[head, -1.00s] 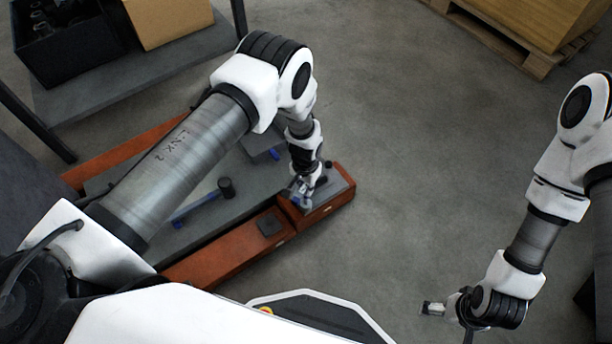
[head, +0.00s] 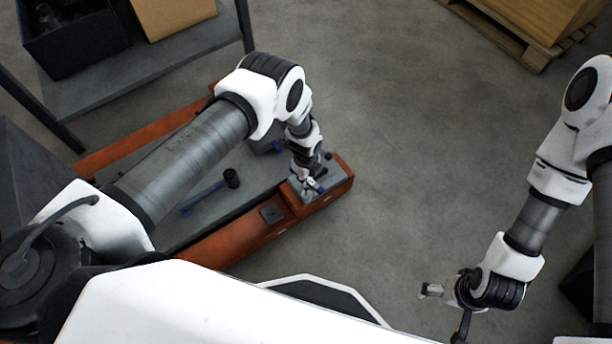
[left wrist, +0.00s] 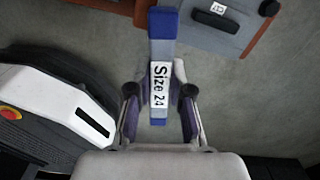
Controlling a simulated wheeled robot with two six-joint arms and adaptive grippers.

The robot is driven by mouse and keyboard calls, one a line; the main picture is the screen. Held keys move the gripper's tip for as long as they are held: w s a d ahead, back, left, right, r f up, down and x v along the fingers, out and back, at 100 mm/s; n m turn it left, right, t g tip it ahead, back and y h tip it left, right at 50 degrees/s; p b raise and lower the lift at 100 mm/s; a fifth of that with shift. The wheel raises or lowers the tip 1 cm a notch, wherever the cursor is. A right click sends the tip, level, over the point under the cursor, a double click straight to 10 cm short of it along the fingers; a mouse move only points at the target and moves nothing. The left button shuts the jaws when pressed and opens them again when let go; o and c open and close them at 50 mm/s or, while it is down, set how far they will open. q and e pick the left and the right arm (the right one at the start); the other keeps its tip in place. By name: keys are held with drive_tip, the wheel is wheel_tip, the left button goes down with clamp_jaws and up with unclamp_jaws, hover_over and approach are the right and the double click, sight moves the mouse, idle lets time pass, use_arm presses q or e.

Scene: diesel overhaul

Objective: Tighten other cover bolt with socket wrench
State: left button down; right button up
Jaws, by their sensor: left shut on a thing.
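My left gripper (head: 312,182) is low over the near right end of the orange-framed unit. In the left wrist view the left gripper (left wrist: 160,92) is shut on a blue wrench (left wrist: 161,47) with a white "Size 24" label. A bit of the blue wrench (head: 318,188) shows beside the fingers in the head view. I cannot make out the cover bolt. My right gripper (head: 432,290) hangs over bare floor at the lower right; its finger gap is unclear.
Another blue-handled tool with a black head (head: 206,194) lies on the grey surface inside the orange frame (head: 226,238). A black block with a label (left wrist: 217,20) sits there too. A shelf with a black bin (head: 75,45) stands behind. Floor at centre right is clear.

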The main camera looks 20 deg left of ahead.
use_arm(q)
drive_tip(key=shift+r+n+p, duration=0.3)
drive_tip(key=shift+r+p, duration=0.25)
drive_tip(key=shift+r, duration=0.3)
drive_tip(key=shift+f+n+b, duration=0.25)
drive_tip(key=shift+n+b, duration=0.55)
drive_tip(key=shift+n, duration=0.4)
drive_tip(key=n+b, duration=0.2)
drive_tip(key=n, duration=0.3)
drive_tip(key=shift+n, duration=0.3)
drive_tip(key=n+b, duration=0.2)
drive_tip(key=n, duration=0.2)
drive_tip(key=shift+s+d, duration=0.1)
drive_tip(key=n+b, duration=0.2)
drive_tip(key=n, duration=0.2)
drive_tip(key=shift+n+b, duration=0.3)
drive_tip(key=n+b, duration=0.2)
drive_tip(key=n, duration=0.2)
drive_tip(key=shift+d+f, duration=0.1)
drive_tip(key=n+b, duration=0.3)
drive_tip(key=n, duration=0.1)
drive_tip(key=shift+n, duration=0.4)
drive_tip(key=n+b, duration=0.3)
drive_tip(key=n, duration=0.3)
drive_tip(key=shift+s+d, duration=0.1)
drive_tip(key=shift+n, duration=0.6)
drive_tip(key=shift+r+n, duration=0.3)
